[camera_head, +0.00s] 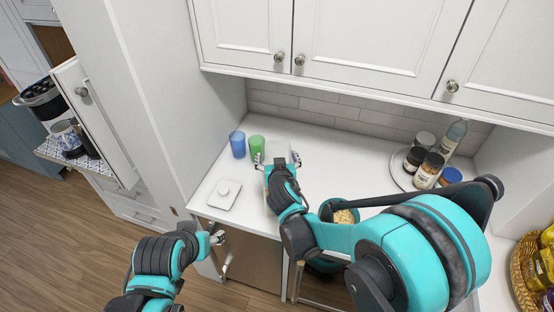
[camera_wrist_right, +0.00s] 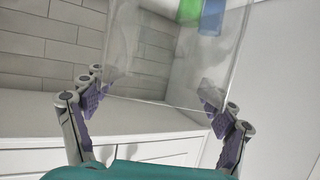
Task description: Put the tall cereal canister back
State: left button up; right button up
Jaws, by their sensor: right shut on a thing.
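My right gripper (camera_head: 277,161) is shut on a clear canister (camera_head: 278,150) above the white counter. In the right wrist view the clear walls of the canister (camera_wrist_right: 165,75) stand between the two purple-padded fingers (camera_wrist_right: 155,105). It looks empty, with the cups seen through it. Its lower part and contact with the counter are hidden by my arm in the head view. My left gripper (camera_head: 221,251) is low in front of the counter edge, its fingers apart and empty.
A white square item with a knob (camera_head: 224,194) lies on the counter (camera_head: 325,150). Jars (camera_head: 428,170) and a bottle (camera_head: 453,137) stand on a round tray at right. Cabinets (camera_head: 365,45) hang above.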

jog(key=shift+f, duration=0.2)
jog(key=shift+f, duration=0.15)
jog(key=o, duration=1.8)
jog(key=shift+c, duration=0.2)
